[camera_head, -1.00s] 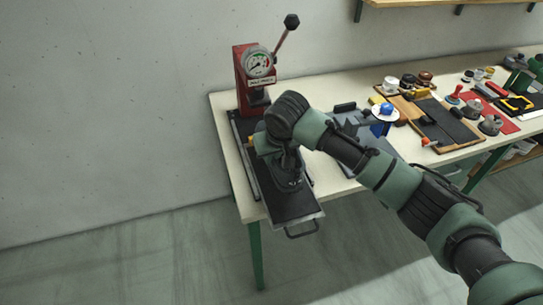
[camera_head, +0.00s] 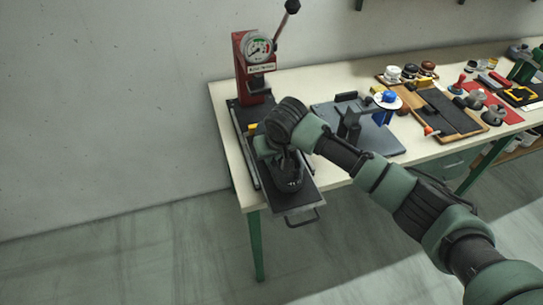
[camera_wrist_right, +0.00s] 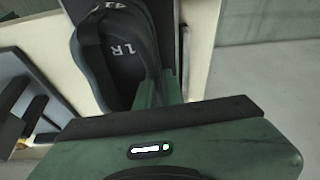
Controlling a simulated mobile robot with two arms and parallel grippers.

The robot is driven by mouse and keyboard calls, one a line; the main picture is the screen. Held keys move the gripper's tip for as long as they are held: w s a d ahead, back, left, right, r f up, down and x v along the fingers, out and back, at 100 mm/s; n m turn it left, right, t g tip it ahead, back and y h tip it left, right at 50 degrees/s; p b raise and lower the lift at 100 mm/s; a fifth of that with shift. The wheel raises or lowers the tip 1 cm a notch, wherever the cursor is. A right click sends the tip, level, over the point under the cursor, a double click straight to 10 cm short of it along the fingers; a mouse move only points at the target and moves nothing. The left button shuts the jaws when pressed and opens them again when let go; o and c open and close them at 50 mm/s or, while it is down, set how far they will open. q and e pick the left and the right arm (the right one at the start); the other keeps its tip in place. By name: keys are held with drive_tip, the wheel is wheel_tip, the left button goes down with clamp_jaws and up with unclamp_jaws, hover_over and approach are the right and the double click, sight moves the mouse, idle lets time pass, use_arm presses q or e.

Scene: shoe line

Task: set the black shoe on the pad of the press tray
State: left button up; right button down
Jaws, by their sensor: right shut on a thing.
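The black shoe (camera_head: 289,178) is over the press tray (camera_head: 305,200), its visible end towards the tray's handle. My right gripper (camera_head: 278,150) is shut on the shoe; its wrist hides much of the far end. In the right wrist view the shoe (camera_wrist_right: 120,60) shows white marks "1R" and "41", and my right gripper's green fingers (camera_wrist_right: 158,88) are at its edge. The pad is hidden beneath the shoe, and I cannot tell whether the shoe touches it. The red press (camera_head: 250,75) with gauge and lever stands behind the tray. My left gripper is not in view.
A grey plate (camera_head: 380,135) with a dark upright fixture lies right of the tray. A wooden board with tins (camera_head: 394,72) and a blue-knobbed item (camera_head: 388,97) stand further right. The tray's handle (camera_head: 302,217) overhangs the table's front edge (camera_head: 335,182).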

drive_tip(key=shift+f, duration=0.3)
drive_tip(key=c, duration=1.5)
unclamp_jaws()
drive_tip(key=shift+f, duration=0.1)
